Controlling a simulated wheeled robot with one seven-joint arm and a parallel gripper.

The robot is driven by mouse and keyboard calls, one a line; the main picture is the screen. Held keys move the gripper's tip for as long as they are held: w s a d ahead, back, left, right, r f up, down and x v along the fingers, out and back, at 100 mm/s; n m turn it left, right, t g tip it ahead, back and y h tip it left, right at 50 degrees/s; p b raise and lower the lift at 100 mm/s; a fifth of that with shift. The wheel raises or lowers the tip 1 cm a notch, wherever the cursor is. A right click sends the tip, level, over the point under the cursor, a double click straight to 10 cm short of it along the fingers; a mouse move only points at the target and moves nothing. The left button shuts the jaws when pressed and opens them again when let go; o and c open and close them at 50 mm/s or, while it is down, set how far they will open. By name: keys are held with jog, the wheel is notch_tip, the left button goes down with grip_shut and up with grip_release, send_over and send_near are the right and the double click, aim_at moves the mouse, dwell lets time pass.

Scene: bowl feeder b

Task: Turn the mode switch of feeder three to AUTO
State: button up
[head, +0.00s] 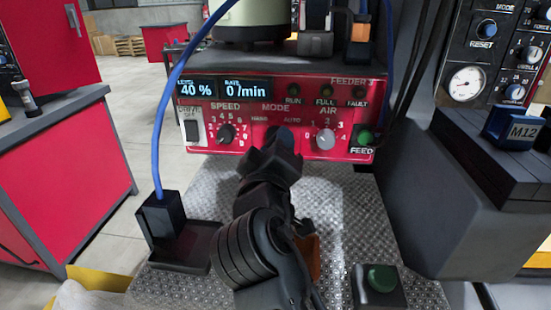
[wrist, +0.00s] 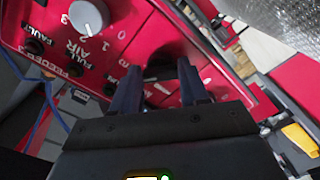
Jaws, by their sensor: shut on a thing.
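The red control panel of feeder three (head: 180,148) faces me in the head view, with "FEEDER 3" at its upper right. Under the word MODE, between the labels HAND and AUTO, my gripper (head: 282,136) covers the mode switch. The wrist view shows my gripper (wrist: 158,72) with its two dark blue fingers at the panel, a dark gap between them. It is shut on the mode switch, which is mostly hidden by the fingers. I cannot tell which way the switch points.
Left of the gripper is the black SPEED knob (head: 227,133); right are the grey AIR knob (head: 326,139) and green FEED button (head: 364,138). A blue cable (head: 162,120) runs down to a black block (head: 163,218).

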jog(key=shift+f+m+b, duration=0.2)
jog(key=shift+m+b, duration=0.2)
jog(key=shift+m, duration=0.2)
jog(key=o, duration=1.1)
jog(key=shift+r, duration=0.1)
jog(key=shift+c, duration=0.2)
jog(key=s, duration=0.8)
jog(key=shift+a, duration=0.15)
